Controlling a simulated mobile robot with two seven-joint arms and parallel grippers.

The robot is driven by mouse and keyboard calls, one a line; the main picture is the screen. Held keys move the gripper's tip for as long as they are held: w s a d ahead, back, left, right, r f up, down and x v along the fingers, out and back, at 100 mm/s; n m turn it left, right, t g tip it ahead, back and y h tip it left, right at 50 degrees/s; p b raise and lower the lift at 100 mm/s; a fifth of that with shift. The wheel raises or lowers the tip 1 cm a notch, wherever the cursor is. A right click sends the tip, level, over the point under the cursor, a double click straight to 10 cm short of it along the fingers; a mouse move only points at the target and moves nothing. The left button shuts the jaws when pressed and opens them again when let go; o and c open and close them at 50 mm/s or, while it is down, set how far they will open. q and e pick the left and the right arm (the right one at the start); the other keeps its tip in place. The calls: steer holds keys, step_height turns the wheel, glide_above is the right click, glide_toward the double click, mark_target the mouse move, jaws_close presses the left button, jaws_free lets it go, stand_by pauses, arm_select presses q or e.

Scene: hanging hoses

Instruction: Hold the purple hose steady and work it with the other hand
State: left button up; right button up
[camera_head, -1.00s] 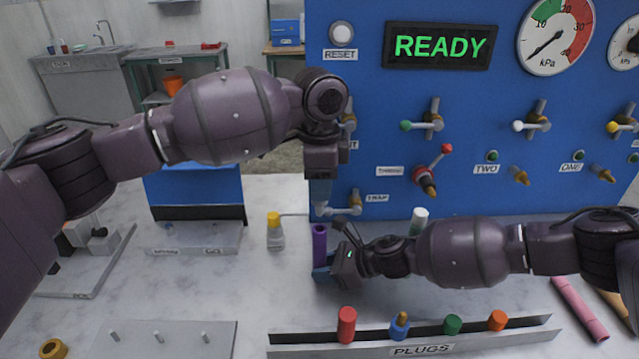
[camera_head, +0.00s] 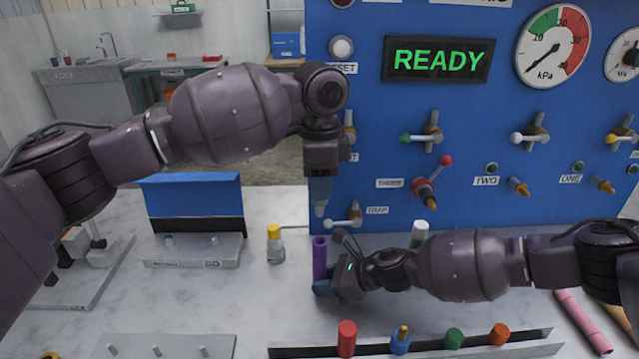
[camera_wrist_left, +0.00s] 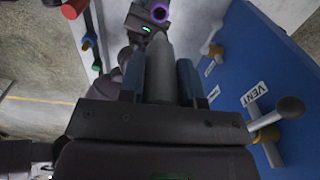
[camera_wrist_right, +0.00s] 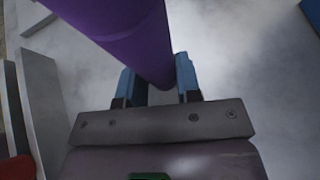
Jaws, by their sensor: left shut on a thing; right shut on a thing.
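The purple hose (camera_head: 320,257) stands upright above the bench with its open end up. My right gripper (camera_head: 324,287) is shut on it low down; the right wrist view shows the hose (camera_wrist_right: 150,50) between the blue fingers (camera_wrist_right: 161,90). My left gripper (camera_head: 320,185) is shut on a grey tapered piece (camera_wrist_left: 160,70), which points down. Its tip is above the hose's open end, apart from it in the head view. The left wrist view shows the purple ring of the hose mouth (camera_wrist_left: 160,13) beyond the tip.
The blue panel (camera_head: 380,120) with valves stands behind. A yellow-capped bottle (camera_head: 274,244) is left of the hose. A rack of several coloured plugs (camera_head: 480,351) is in front. A pink hose (camera_head: 580,320) lies at right. The bench left of the bottle has bare room.

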steer(key=o, duration=0.8)
